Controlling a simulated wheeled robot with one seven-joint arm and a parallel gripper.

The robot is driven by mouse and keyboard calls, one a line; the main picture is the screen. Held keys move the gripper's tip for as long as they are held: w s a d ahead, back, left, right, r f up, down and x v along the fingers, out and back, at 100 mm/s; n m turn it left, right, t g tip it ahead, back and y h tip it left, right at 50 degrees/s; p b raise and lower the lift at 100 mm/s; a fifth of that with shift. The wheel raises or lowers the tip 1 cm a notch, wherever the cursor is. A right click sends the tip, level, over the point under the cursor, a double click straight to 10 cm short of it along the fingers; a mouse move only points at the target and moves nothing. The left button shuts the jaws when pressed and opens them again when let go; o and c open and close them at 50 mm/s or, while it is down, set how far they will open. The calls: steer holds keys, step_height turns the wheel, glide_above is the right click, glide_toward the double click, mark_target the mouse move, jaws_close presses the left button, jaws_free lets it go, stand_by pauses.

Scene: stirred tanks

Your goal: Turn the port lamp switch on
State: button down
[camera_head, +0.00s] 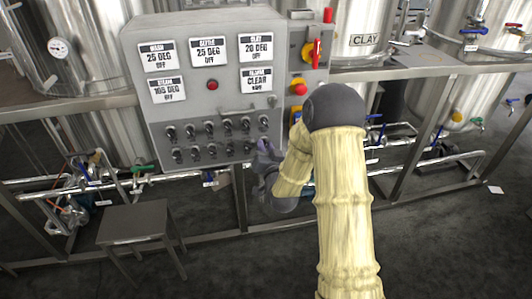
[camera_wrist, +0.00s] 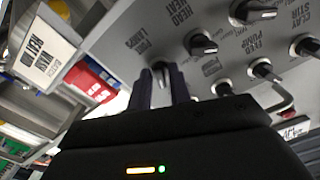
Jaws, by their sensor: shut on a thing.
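The port lamp switch (camera_wrist: 159,69) is a small knob on the grey control panel (camera_wrist: 120,18). In the wrist view its label, seen upside down, lies just beyond it. My gripper (camera_wrist: 161,82) has its two dark fingers on either side of this switch and is shut on it. In the head view my gripper (camera_head: 264,147) is at the right end of the lower switch row on the panel (camera_head: 135,60), and it hides the switch there. Whether the switch is turned cannot be told clearly.
Other black knobs (camera_wrist: 203,44) sit close to my fingers, including the feed pump switch (camera_wrist: 222,88). A red emergency handle (camera_head: 316,52) and a red button (camera_head: 300,89) are right of the panel. A grey stool (camera_head: 135,221) stands at lower left. Steel tanks (camera_head: 365,30) stand behind.

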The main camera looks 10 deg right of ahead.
steer(key=shift+f+m, duration=0.1)
steer(key=shift+m, duration=0.5)
steer(key=shift+b, duration=0.3)
steer(key=c, duration=1.5)
jaws_free()
